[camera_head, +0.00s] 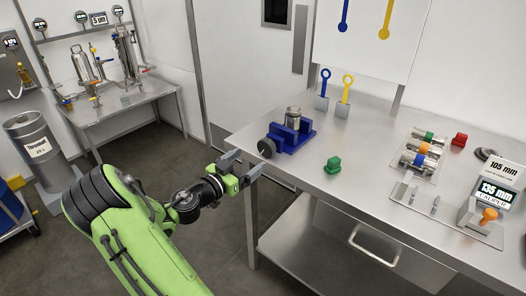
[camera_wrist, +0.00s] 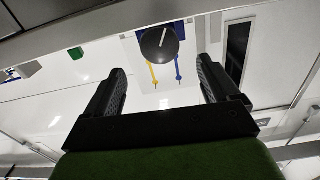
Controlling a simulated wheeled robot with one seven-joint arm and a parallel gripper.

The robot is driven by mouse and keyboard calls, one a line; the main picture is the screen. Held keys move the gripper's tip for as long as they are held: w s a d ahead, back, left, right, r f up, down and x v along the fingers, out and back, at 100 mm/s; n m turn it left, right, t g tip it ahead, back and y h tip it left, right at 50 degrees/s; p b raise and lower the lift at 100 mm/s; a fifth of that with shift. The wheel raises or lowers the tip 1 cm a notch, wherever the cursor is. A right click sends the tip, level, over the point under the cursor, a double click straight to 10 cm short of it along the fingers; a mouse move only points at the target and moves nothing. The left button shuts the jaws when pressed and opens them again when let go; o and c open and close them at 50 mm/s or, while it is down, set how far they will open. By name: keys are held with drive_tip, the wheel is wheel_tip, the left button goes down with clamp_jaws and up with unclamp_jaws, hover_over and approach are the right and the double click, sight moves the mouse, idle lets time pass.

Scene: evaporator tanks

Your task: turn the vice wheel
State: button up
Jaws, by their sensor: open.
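The vice (camera_head: 290,135) is blue and stands near the left end of the steel bench, with a metal cylinder (camera_head: 293,117) in it. Its wheel (camera_head: 266,148) is a dark round disc on the vice's left side, towards the bench edge. In the wrist view the wheel (camera_wrist: 160,43) shows a white line on its dark face, ahead of and between my fingers. My gripper (camera_head: 242,166) is open and empty, off the bench edge, below and left of the wheel in the head view. Both fingers of my gripper (camera_wrist: 162,86) show, apart from the wheel.
The bench (camera_head: 365,195) carries a green block (camera_head: 333,165), blue (camera_head: 323,88) and yellow (camera_head: 345,90) ringed tools, metal cylinders (camera_head: 420,148) and a caliper display (camera_head: 490,195). A lower shelf (camera_head: 330,245) lies below. Open floor is left of the bench.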

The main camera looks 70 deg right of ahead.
sight(264, 148)
drive_tip(key=x, duration=0.8)
drive_tip(key=c, duration=1.1)
